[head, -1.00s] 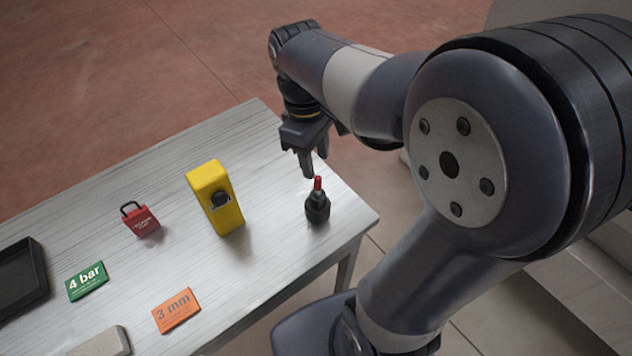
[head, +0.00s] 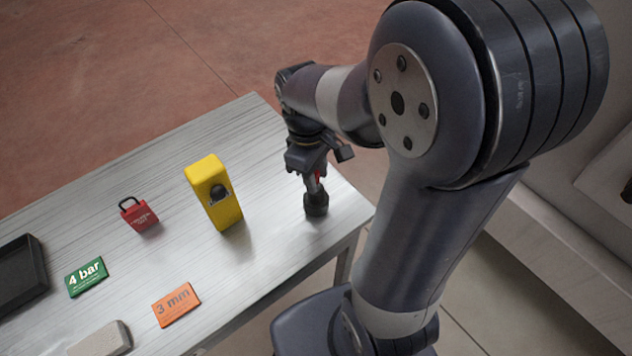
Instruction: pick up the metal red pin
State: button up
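The red pin (head: 318,177) stands upright in a dark, round, stepped base (head: 316,204) near the right end of the metal table. Only a small piece of its red shaft shows; the rest is hidden by my gripper. My gripper (head: 315,183) points down over the pin with its fingertips at the pin's height, just above the base. A finger covers the left part of the pin. I cannot tell whether the fingers touch it or are closed on it.
A yellow block with a dark knob (head: 216,195) stands left of the pin. Further left on the table (head: 250,130) are a red padlock (head: 139,215), a green "4 bar" card (head: 87,277), an orange "3 mm" card (head: 176,305), a black tray (head: 38,262) and a grey block (head: 103,340).

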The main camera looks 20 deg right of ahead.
grip_shut()
